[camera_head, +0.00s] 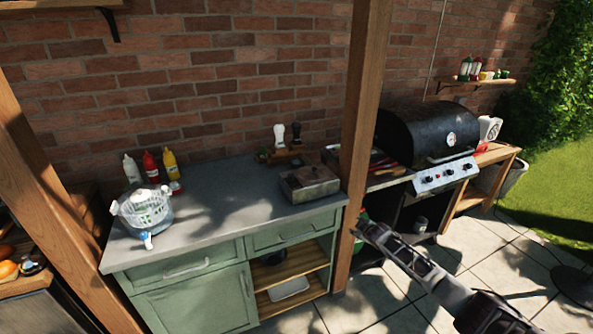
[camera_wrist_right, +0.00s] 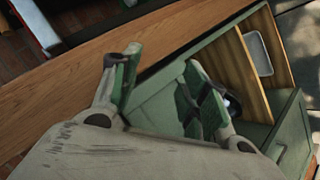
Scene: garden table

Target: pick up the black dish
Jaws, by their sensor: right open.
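A black dish (camera_head: 273,258) sits on the upper wooden shelf inside the open right part of the green cabinet, partly in shadow. In the right wrist view, a dark rounded thing (camera_wrist_right: 233,103), seemingly the dish, shows behind one finger and is mostly hidden. My right gripper (camera_head: 360,229) is to the right of the cabinet, near the wooden post, apart from the dish. It also shows in the right wrist view (camera_wrist_right: 160,68), its green-padded fingers spread with nothing between them. My left gripper is not in view.
The wooden post (camera_head: 361,110) stands between cabinet and grill (camera_head: 425,140). A white tray (camera_head: 289,289) lies on the lower shelf. The grey countertop (camera_head: 225,215) holds a drink dispenser (camera_head: 145,212), sauce bottles (camera_head: 151,167) and a metal box (camera_head: 310,184). Paving in front is clear.

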